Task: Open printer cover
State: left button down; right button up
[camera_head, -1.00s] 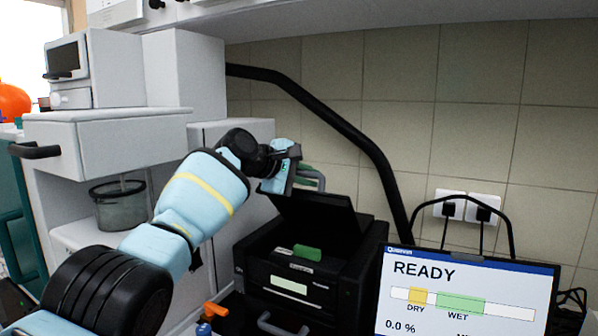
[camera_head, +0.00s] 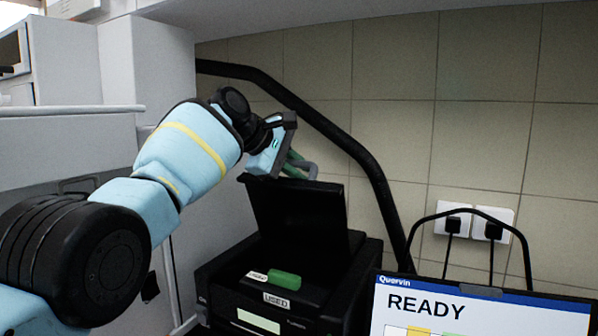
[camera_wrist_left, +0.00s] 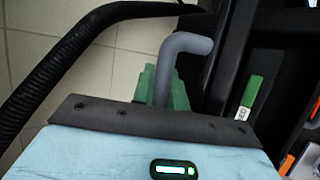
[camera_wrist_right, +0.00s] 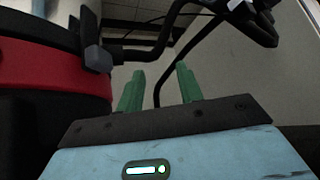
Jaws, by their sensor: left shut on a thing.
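The black printer (camera_head: 268,300) stands low in the middle of the head view. Its black cover (camera_head: 300,212) is raised and stands steeply up at the back of the printer. My left gripper (camera_head: 293,163) is at the top edge of the cover, its green fingers shut on the cover's grey bent handle (camera_wrist_left: 186,46). A green piece (camera_head: 285,280) lies in the open printer, beside a label that reads USED. My right gripper (camera_wrist_right: 160,88) shows only in its wrist view. Its green fingers are apart with nothing between them.
A screen reading READY (camera_head: 480,305) stands at the front right, close to the printer. A thick black hose (camera_head: 335,135) arcs behind the cover along the tiled wall. White cabinets (camera_head: 150,80) stand on the left. In the right wrist view, a red and black body (camera_wrist_right: 60,65) is close by.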

pick_arm(q)
jog(key=shift+w+f, duration=0.15)
jog(key=shift+f, duration=0.05)
pick_arm(e)
jog(key=shift+w+f, duration=0.1)
jog(key=shift+s+d+f, duration=0.15)
jog(key=shift+s+f, duration=0.05)
jog(key=shift+s, duration=0.05)
pick_arm(q)
jog(key=c, duration=1.8)
grip_release()
jog(key=shift+o, duration=0.5)
pick_arm(e)
jog(key=shift+s, duration=0.3)
pick_arm(q)
jog(key=shift+r, duration=0.15)
